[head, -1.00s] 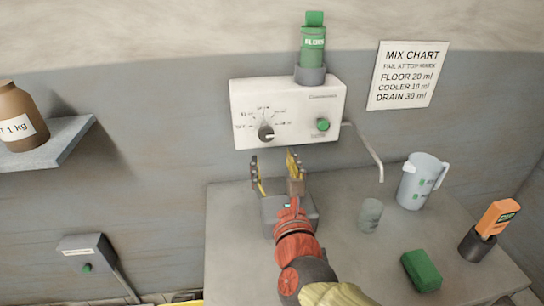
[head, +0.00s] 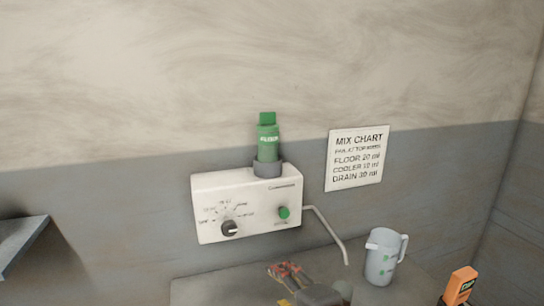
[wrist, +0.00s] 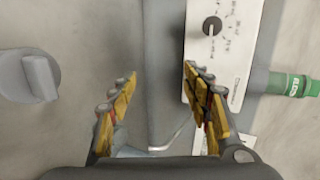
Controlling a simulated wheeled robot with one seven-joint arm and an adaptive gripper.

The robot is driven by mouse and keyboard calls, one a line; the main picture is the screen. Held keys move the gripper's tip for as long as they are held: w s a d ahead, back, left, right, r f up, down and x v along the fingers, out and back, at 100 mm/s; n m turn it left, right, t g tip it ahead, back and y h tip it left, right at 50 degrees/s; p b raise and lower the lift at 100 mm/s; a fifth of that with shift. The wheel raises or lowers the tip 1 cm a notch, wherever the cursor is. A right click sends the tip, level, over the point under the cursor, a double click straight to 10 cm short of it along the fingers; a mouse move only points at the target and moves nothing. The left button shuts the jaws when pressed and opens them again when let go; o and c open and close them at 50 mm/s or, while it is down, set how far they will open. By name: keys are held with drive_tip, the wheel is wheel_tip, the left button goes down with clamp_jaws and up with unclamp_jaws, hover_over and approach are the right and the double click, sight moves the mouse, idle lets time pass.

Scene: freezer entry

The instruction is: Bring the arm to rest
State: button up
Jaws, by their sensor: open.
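My gripper (wrist: 160,78) is open and empty, with its two yellow-and-dark fingers spread apart in the wrist view. It is partly visible at the bottom edge of the head view (head: 291,278), in front of the counter and below the white dispenser (head: 245,207). The dispenser is on the wall, with a dial (head: 229,228), a green button (head: 284,212) and a green FLOOR bottle (head: 267,140) upright in its top collar. The rest of my arm is out of view.
A thin spout (head: 328,233) bends down from the dispenser's right side. A measuring jug (head: 382,258) stands on the counter (head: 205,288), with an orange-topped item (head: 460,284) farther right. A shelf (head: 18,240) juts in at left. The upper wall is clear.

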drive_tip(key=s+d+f+n+g+h+p, duration=0.1)
drive_tip(key=s+d+f+n+g+h, duration=0.1)
drive_tip(key=s+d+n, duration=0.4)
drive_tip(key=s+d+f+n+g+h+p, duration=0.2)
drive_tip(key=s+d+n, duration=0.5)
drive_tip(key=d, duration=0.4)
drive_tip(key=shift+s+f+g+h, duration=0.5)
drive_tip(key=shift+f+g+h, duration=0.2)
drive_tip(key=shift+f+g, duration=0.15)
drive_tip(key=shift+r, duration=0.1)
drive_tip(key=shift+c, duration=0.8)
